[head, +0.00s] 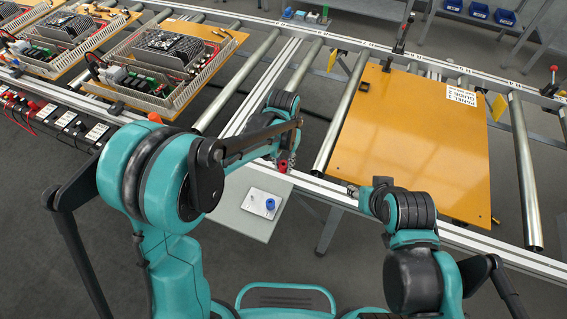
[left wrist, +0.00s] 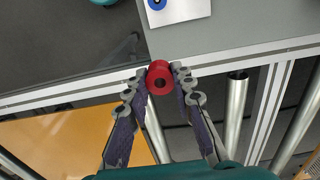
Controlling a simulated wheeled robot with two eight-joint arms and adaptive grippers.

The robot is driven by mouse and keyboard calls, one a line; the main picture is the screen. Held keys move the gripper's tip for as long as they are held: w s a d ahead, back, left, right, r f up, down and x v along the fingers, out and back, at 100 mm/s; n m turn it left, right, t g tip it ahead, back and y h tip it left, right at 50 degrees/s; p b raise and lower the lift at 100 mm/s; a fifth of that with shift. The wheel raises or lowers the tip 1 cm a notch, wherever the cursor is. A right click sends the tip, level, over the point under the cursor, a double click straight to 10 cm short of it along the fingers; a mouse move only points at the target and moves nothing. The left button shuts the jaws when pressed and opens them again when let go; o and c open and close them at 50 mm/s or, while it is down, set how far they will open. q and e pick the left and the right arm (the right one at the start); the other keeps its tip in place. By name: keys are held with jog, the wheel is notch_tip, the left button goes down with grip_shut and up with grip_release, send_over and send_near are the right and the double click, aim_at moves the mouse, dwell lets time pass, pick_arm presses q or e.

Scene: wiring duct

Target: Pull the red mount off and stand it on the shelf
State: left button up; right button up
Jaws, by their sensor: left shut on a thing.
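The red mount (head: 283,167) is a small red cylinder with a dark hole in its end. It also shows in the left wrist view (left wrist: 160,74), between the two fingertips. My left gripper (head: 285,160) is shut on it and holds it above the rail edge, beside the shelf. The grey shelf (head: 236,222) sticks out from the near rail; it also shows in the left wrist view (left wrist: 240,28). My right gripper (head: 359,191) is by the near rail, at the orange panel's lower left; its fingers are too small to read.
A white plate (head: 254,196) with a blue round mount (head: 270,204) lies on the shelf, leaving bare shelf around it. An orange panel (head: 405,145) rests on the conveyor rollers at right. Panels with electronics (head: 165,68) stand at the left.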

pick_arm(q)
notch_tip(320, 180, up, 4)
jog(key=p, duration=0.2)
jog(key=shift+p, duration=0.35)
pick_arm(e)
notch_tip(320, 180, up, 3)
jog(key=shift+f, duration=0.1)
